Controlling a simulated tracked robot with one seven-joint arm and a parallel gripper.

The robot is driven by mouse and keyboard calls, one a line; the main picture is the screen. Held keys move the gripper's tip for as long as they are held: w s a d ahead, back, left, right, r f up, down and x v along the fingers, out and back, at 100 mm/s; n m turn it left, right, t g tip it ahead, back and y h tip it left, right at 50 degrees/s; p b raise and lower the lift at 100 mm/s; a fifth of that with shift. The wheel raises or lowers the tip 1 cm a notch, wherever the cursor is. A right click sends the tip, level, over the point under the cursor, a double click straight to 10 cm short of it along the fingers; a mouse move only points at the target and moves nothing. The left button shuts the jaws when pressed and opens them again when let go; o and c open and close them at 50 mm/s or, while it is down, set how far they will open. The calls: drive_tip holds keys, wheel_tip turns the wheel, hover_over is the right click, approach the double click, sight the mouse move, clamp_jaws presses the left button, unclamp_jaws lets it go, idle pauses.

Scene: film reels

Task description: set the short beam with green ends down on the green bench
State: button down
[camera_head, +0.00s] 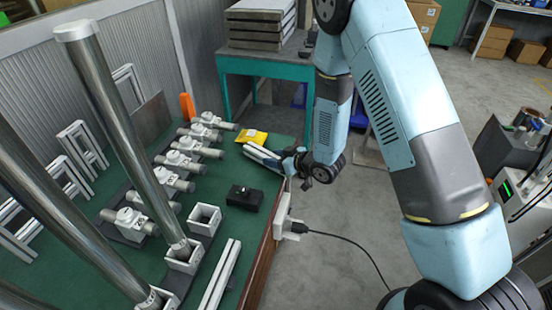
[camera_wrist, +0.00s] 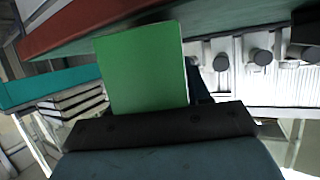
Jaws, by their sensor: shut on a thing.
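The green bench (camera_head: 228,178) fills the left and middle of the head view. My gripper (camera_head: 289,163) is at the bench's right edge, towards the back. In the wrist view a flat bright green end (camera_wrist: 142,68) of the short beam stands right in front of my dark gripper (camera_wrist: 160,126), which is shut on the beam. In the head view a pale beam (camera_head: 262,156) reaches left from the gripper over the bench. I cannot tell whether it touches the top. The far end and the fingertips are hard to make out.
A yellow packet (camera_head: 251,137) lies just behind the beam and a black box (camera_head: 245,197) in front of it. Several grey fittings (camera_head: 180,160) stand in rows to the left. A long white profile (camera_head: 220,275) lies near the front. Bare green top shows between them.

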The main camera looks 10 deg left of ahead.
drive_tip(key=shift+f, duration=0.45)
drive_tip(key=shift+c, duration=2.3)
unclamp_jaws()
drive_tip(key=shift+d, duration=0.15)
drive_tip(key=v, duration=1.3)
drive_tip(key=shift+d, duration=0.2)
